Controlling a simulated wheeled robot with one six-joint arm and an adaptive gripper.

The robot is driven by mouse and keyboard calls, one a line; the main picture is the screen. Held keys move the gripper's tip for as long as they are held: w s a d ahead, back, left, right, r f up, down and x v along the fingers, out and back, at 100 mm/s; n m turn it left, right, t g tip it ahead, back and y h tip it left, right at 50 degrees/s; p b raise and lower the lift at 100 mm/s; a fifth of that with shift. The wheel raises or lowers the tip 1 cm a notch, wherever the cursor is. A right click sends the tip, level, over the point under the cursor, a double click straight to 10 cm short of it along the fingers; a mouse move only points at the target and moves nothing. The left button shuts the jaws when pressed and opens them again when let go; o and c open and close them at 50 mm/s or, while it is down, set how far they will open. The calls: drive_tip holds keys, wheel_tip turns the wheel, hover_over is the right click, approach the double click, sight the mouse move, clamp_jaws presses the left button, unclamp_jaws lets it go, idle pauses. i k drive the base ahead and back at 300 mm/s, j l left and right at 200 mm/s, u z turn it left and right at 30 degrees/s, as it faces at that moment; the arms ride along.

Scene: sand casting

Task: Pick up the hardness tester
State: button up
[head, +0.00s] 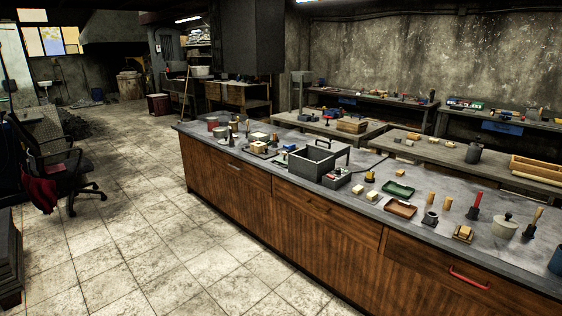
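I cannot single out the hardness tester for certain; the items on the long workbench (330,225) are small at this distance. A small dark round item with a ring-like top (430,219) stands near the bench's front edge. A red-handled tool (475,204) stands upright to its right. A dark box with a red part (336,179) sits beside the large grey open box (311,162). My gripper is not in view.
Green (397,189) and brown (400,208) trays and a lidded pale pot (504,227) stand on the bench. An office chair (60,165) is at the left. The tiled floor (150,235) before the bench is clear. More tables stand behind.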

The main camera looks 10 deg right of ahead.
sight(370, 174)
drive_tip(key=i+l+z, duration=0.25)
drive_tip(key=i+l, duration=1.25)
drive_tip(key=j+z, duration=0.25)
drive_tip(key=j, duration=0.2)
drive_tip(key=k+j+z, duration=0.1)
drive_tip(key=j+z, duration=0.2)
drive_tip(key=k+j+z, duration=0.1)
drive_tip(key=j+z, duration=0.15)
drive_tip(key=j, duration=0.3)
drive_tip(key=k+j+z, duration=0.1)
drive_tip(key=j+z, duration=0.15)
drive_tip(key=j, duration=0.15)
drive_tip(key=k+j+z, duration=0.25)
drive_tip(key=i+j, duration=0.05)
drive_tip(key=j, duration=0.05)
